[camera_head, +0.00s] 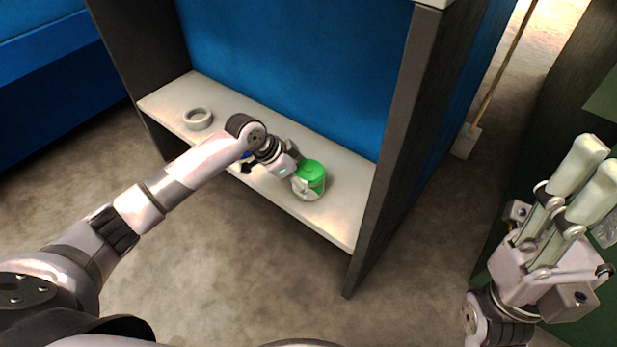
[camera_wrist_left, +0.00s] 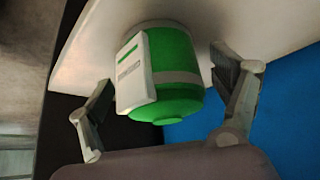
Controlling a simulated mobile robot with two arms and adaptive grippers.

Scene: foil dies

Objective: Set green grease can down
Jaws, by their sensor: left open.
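The green grease can (camera_head: 309,180) stands upright on the pale shelf (camera_head: 335,208), towards its right end. It has a green lid and a pale label. My left gripper (camera_head: 292,170) is at the can from its left side; its fingers are mostly hidden in the head view. In the left wrist view the can (camera_wrist_left: 160,70) sits between the two spread fingers of the left gripper (camera_wrist_left: 165,100), with a visible gap on the right side. My right gripper (camera_head: 580,190) is raised at the right of the head view, with its two long pale fingers close together and nothing seen between them.
A grey ring (camera_head: 198,119) lies on the left part of the shelf. A blue back panel (camera_head: 300,70) and dark side panels (camera_head: 395,130) enclose the shelf. A broom-like tool (camera_head: 467,138) stands on the floor to the right. Shelf space between ring and gripper looks clear.

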